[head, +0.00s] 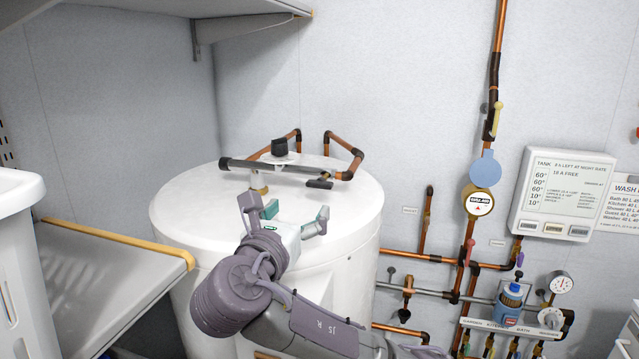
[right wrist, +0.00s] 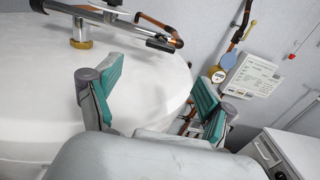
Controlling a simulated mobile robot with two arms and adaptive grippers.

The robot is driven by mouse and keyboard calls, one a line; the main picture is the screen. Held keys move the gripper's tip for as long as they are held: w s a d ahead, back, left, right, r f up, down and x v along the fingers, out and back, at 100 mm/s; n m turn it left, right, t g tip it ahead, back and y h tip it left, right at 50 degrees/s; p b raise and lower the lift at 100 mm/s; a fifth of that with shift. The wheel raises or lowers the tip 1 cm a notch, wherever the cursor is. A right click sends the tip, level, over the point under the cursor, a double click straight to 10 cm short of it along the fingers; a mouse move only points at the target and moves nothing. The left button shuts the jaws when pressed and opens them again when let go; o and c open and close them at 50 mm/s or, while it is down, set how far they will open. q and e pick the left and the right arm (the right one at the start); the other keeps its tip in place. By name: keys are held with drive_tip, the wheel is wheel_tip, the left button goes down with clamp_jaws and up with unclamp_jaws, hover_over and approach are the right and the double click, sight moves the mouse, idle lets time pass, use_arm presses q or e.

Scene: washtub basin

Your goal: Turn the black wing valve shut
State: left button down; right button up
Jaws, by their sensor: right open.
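Another black, wing-like piece (head: 404,316) hangs under a copper fitting on the wall pipes; I cannot tell which one is the wing valve. My right gripper (head: 296,213) is open and empty over the tank top, on the near side of the pipe handle and apart from it. Its green pads show on both sides in the right wrist view (right wrist: 160,75). My left gripper is out of view.
A shelf (head: 85,275) and white tub (head: 20,260) stand left. Wall pipes, a gauge (head: 561,283), a blue bottle (head: 511,303) and a panel (head: 560,195) are at right.

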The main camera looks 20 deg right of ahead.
sight(318, 187)
drive_tip(key=p+x, duration=0.1)
drive_tip(key=x, duration=0.4)
drive_tip(key=shift+w+d+r, duration=0.1)
drive_tip(key=shift+w+d, duration=0.1)
drive_tip(key=shift+d, duration=0.1)
drive_tip(key=p+x, duration=0.1)
drive_tip(key=x, duration=0.3)
drive_tip(key=shift+w+d, duration=0.1)
drive_tip(key=shift+w, duration=0.1)
drive_tip(key=shift+w+d, duration=0.25)
drive_tip(key=shift+w, duration=0.2)
drive_tip(key=shift+w+d, duration=0.1)
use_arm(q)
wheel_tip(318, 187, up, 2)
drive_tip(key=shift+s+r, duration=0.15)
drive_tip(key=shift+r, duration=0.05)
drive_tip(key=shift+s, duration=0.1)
use_arm(e)
drive_tip(key=shift+c, duration=0.3)
drive_tip(key=shift+c, duration=1.3)
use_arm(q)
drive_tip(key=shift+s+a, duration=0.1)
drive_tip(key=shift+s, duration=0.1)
use_arm(e)
drive_tip(key=c, duration=0.8)
